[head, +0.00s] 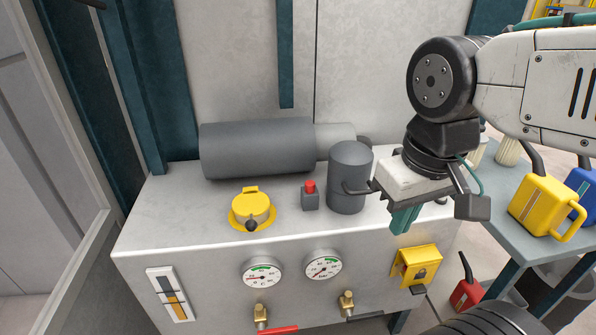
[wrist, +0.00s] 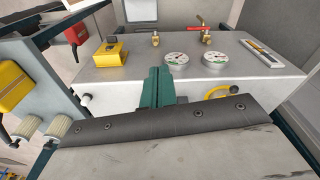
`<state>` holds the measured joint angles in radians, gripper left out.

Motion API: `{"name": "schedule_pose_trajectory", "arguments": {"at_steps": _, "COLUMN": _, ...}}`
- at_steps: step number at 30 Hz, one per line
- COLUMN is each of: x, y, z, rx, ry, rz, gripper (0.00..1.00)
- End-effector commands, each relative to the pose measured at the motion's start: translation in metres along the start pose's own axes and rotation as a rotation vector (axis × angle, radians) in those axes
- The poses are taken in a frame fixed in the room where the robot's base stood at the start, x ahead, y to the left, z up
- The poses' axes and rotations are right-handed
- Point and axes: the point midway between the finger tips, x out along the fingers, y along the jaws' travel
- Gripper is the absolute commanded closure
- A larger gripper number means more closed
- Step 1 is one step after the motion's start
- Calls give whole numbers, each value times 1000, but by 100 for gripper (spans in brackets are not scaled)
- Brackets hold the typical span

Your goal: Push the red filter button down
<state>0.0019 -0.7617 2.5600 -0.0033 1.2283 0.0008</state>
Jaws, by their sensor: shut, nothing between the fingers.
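The red filter button (head: 310,187) sits on a small grey box on top of the grey cabinet (head: 170,222), between a yellow cap and an upright dark cylinder. In the head view my gripper (head: 403,220) is to the right of the button and the cylinder, near the cabinet's right front edge, with its green fingers pointing down. The fingers are together and empty, apart from the button. In the wrist view the green fingers (wrist: 157,90) show in front of the cabinet front. The red button is not visible there.
The upright dark cylinder (head: 350,180) stands between button and gripper. A large horizontal cylinder (head: 257,148) lies behind. The yellow cap (head: 251,207) is left of the button. Two gauges (head: 262,274) and a yellow box (head: 416,266) are on the front. Yellow (head: 546,208) and blue cans stand right.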

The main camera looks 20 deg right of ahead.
Motion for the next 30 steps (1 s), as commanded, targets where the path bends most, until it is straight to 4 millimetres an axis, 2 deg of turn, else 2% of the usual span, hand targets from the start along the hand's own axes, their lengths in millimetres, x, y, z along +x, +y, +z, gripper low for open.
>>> {"name": "schedule_pose_trajectory", "arguments": {"at_steps": 5, "x": 0, "y": 0, "z": -1, "rx": -6, "ry": -1, "rz": 0, "gripper": 100}}
{"name": "schedule_pose_trajectory", "arguments": {"at_steps": 8, "x": -5, "y": -1, "z": -11, "rx": -57, "ry": -6, "rz": -1, "gripper": 100}}
{"name": "schedule_pose_trajectory", "arguments": {"at_steps": 10, "x": -12, "y": 0, "z": -27, "rx": -135, "ry": -15, "rz": -2, "gripper": 100}}
{"name": "schedule_pose_trajectory", "arguments": {"at_steps": 14, "x": -27, "y": -3, "z": -76, "rx": -379, "ry": -38, "rz": -10, "gripper": 100}}
{"name": "schedule_pose_trajectory", "arguments": {"at_steps": 18, "x": -36, "y": -9, "z": -143, "rx": -704, "ry": -62, "rz": -26, "gripper": 100}}
{"name": "schedule_pose_trajectory", "arguments": {"at_steps": 24, "x": -28, "y": -20, "z": -226, "rx": -1105, "ry": -85, "rz": -57, "gripper": 100}}
{"name": "schedule_pose_trajectory", "arguments": {"at_steps": 27, "x": -22, "y": -24, "z": -253, "rx": -1242, "ry": -91, "rz": -70, "gripper": 100}}
{"name": "schedule_pose_trajectory", "arguments": {"at_steps": 30, "x": -17, "y": -26, "z": -269, "rx": -1328, "ry": -94, "rz": -78, "gripper": 100}}
